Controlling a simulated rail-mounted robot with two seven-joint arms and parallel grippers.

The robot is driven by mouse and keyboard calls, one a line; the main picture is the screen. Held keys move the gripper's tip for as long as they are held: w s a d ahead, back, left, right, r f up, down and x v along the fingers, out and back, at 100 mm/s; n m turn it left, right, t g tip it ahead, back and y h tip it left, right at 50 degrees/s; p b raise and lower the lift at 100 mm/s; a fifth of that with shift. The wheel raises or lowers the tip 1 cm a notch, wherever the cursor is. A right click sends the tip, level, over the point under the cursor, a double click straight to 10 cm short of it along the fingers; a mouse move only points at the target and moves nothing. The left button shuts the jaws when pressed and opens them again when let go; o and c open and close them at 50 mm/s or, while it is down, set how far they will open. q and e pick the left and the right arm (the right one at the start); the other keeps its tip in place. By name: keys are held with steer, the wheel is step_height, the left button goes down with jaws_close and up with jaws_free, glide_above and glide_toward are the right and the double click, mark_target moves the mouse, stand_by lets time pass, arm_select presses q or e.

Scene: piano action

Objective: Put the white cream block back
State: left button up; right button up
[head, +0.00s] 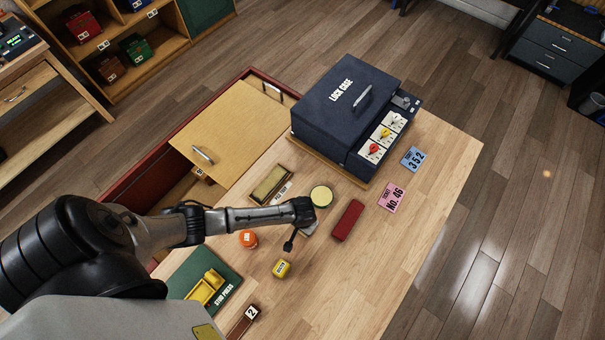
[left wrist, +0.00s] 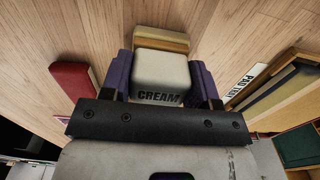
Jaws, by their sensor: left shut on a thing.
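The white cream block (left wrist: 160,75), marked CREAM, sits between the purple fingers of my left gripper (left wrist: 163,85) in the left wrist view. The fingers are shut on its two sides. In the head view my left gripper (head: 300,234) is over the middle of the wooden table, and the block is mostly hidden there by the gripper. The pad tray (head: 270,184), a shallow open box, lies left of and beyond the gripper; its label (left wrist: 243,87) shows in the left wrist view. My right gripper is in neither view.
A round pale-yellow disc (head: 321,196) lies just beyond the gripper, a red block (head: 348,220) to its right. An orange round piece (head: 248,239) and yellow block (head: 282,268) are nearer. The dark lock case (head: 340,105) stands at the back. The table's right front is clear.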

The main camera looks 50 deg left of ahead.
arm_select(q)
steer(key=shift+f, duration=0.1)
steer(key=o, duration=0.8)
steer(key=shift+o, duration=0.2)
step_height(320, 180, up, 12)
steer(key=p, duration=0.1)
steer(key=s+d+r+m+t+h, duration=0.1)
steer(key=s+d+r+m, duration=0.1)
steer(key=s+d+r, duration=0.3)
steer(key=s+a+r+m+t, duration=0.2)
steer(key=s+a+r, duration=0.2)
steer(key=s+r, duration=0.4)
steer(key=shift+s+a+t+y, duration=0.25)
steer(key=shift+t+y, duration=0.05)
steer(key=shift+y, duration=0.1)
steer(key=shift+r, duration=0.1)
